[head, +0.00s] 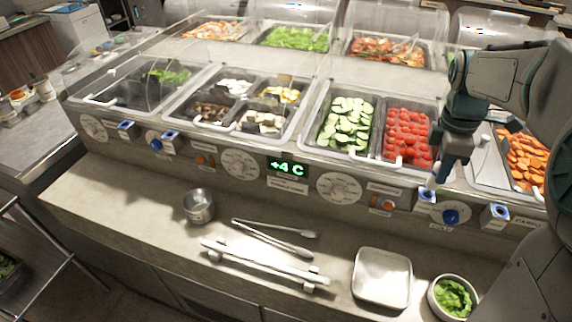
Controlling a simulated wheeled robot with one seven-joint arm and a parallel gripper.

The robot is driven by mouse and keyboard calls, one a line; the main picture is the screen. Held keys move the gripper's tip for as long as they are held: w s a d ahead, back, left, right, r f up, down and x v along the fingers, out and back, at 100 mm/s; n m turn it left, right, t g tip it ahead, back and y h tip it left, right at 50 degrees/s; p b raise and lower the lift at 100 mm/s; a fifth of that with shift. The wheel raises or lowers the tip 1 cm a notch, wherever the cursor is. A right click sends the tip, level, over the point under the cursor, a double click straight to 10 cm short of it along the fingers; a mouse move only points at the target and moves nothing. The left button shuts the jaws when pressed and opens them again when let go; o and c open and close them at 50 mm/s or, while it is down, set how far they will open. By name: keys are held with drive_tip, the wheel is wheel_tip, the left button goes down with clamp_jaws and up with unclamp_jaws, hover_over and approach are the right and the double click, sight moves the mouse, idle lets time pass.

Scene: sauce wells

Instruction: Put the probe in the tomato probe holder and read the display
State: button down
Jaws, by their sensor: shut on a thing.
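The tomatoes (406,133) fill a well right of the cucumber slices. A blue-rimmed holder (427,196) is on the front panel below them, and I take it as the tomato probe holder; its label is too small to read. My gripper (441,172) is shut on a small pale probe (431,184), just above that holder. I cannot tell whether the probe's tip is inside it; the gripper hides part of the probe. The green display (287,168) in the middle of the panel reads "+4 C".
Other blue holders (499,211) and (127,127) sit along the panel, among dials and knobs. The shelf below bears a metal cup (198,206), tongs (275,238), a white tray (382,278) and a bowl of greens (453,297). A carrot well (527,160) is at right.

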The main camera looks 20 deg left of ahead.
drive_tip(key=shift+r+p, duration=2.2)
drive_tip(key=shift+r, duration=0.65)
